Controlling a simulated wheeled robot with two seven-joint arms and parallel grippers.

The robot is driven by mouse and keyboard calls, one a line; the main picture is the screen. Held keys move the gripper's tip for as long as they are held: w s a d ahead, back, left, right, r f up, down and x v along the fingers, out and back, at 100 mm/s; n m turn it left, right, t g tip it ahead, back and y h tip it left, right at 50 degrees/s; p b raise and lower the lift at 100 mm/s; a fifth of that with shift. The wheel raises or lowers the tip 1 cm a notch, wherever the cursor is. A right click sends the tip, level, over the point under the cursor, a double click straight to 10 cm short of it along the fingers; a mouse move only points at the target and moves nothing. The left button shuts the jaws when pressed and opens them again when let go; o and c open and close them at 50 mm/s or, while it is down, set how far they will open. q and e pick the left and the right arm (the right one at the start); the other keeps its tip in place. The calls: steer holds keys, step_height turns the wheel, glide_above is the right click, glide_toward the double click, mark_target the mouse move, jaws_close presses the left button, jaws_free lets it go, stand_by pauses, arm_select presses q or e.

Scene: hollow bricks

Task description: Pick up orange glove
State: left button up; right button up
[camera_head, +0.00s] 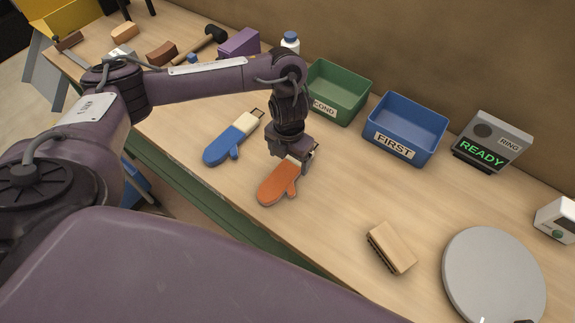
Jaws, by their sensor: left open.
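The orange glove (276,189) lies on the wooden workbench, near its front edge. My left gripper (300,166) is at the glove's cuff end, pointing down, and partly hides the cuff. Its jaws are open; I cannot tell whether they touch the cuff. A blue glove (223,145) with a pale cuff and a hanging loop lies to the left of the orange one. My right gripper is not in view.
A green bin (339,91) marked SECOND, partly hidden, and a blue bin (404,128) marked FIRST stand behind. A READY display (491,143) is at right. A brush (391,248) and grey disc (494,277) lie front right. Bench between orange glove and brush is clear.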

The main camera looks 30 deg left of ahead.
mark_target(289, 167)
arm_select(q)
step_height(289, 167, down, 4)
steer(key=shift+r+b, duration=0.1)
steer(key=shift+b, duration=0.3)
steer(key=shift+w, duration=0.1)
steer(key=c, duration=1.1)
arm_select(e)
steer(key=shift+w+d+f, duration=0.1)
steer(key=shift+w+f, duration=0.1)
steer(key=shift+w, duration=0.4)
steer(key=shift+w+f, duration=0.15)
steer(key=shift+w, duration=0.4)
